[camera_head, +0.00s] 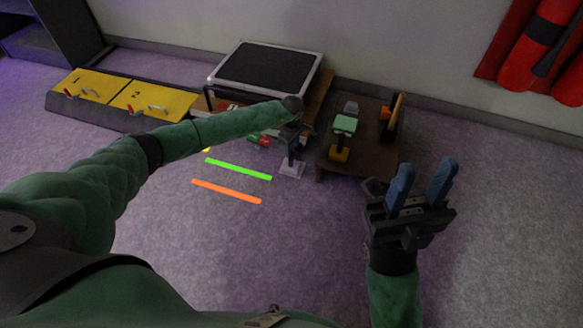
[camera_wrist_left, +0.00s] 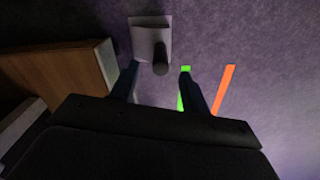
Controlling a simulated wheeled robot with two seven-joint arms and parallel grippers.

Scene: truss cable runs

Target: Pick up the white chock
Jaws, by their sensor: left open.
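The white chock (camera_head: 292,170) sits on the floor just right of the green strip's end. In the left wrist view the white chock (camera_wrist_left: 146,24) shows as a pale block with a dark round knob or post. My left gripper (camera_head: 292,150) points down just above it and partly hides it. In its wrist view the two fingers of my left gripper (camera_wrist_left: 159,68) are apart, with the knob between and slightly beyond the tips. I cannot tell whether they touch it. My right gripper (camera_head: 424,168) is raised at the right, blue fingers apart and empty.
A low brown table (camera_head: 365,165) with several items stands close right of the chock. A black-topped platform (camera_head: 268,66) is behind. Green (camera_head: 238,169) and orange (camera_head: 226,191) strips lie on the floor. Yellow panels (camera_head: 150,98) are at left. The front floor is clear.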

